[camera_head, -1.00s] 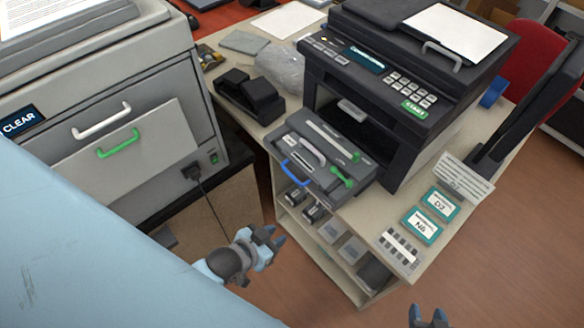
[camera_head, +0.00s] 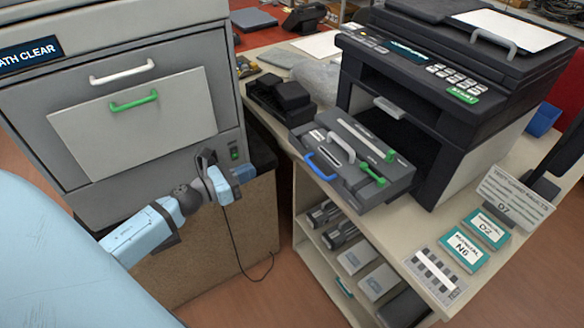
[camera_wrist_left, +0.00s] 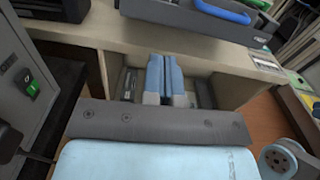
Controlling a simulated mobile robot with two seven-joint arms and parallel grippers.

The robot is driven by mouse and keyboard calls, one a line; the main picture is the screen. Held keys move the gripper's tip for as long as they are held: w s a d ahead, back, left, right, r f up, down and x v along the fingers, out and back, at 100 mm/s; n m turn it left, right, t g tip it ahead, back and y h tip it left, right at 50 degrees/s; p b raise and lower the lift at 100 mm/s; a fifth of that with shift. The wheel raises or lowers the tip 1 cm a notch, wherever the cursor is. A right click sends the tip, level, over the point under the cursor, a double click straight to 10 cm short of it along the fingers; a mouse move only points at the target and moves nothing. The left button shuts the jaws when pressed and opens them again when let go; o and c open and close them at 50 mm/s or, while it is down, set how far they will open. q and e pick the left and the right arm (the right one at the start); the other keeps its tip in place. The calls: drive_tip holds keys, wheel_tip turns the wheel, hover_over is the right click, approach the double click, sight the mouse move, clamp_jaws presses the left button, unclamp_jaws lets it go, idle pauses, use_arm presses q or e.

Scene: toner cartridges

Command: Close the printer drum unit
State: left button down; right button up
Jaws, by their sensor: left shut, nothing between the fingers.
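The drum unit (camera_head: 368,182) is a dark grey tray pulled out from the front of the black printer (camera_head: 440,120). It has a blue handle (camera_head: 321,167), a grey handle and green levers. Its front part also shows at the top of the left wrist view (camera_wrist_left: 190,16). My left gripper (camera_head: 240,174) is left of the drum unit and apart from it, in front of the grey cabinet. In the left wrist view its blue fingers (camera_wrist_left: 165,78) are together with nothing between them, below the level of the blue handle. My right gripper is not in view.
A large grey cabinet (camera_head: 190,110) with white and green handles stands at the left. A black device (camera_head: 280,98) sits left of the drum unit. Teal cards (camera_head: 464,249) lie at the desk's right. Shelves under the desk hold several boxes. Floor shows between cabinet and desk.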

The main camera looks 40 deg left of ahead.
sight(301, 148)
use_arm(q)
drive_tip(key=shift+m, duration=0.3)
drive_tip(key=p+x, duration=0.2)
drive_tip(key=x, duration=1.1)
drive_tip(key=shift+w+r, duration=0.1)
drive_tip(key=shift+w, duration=0.3)
drive_tip(key=shift+w+d, duration=0.1)
drive_tip(key=shift+w, duration=0.05)
drive_tip(key=b+x, duration=0.2)
drive_tip(key=x, duration=1.2)
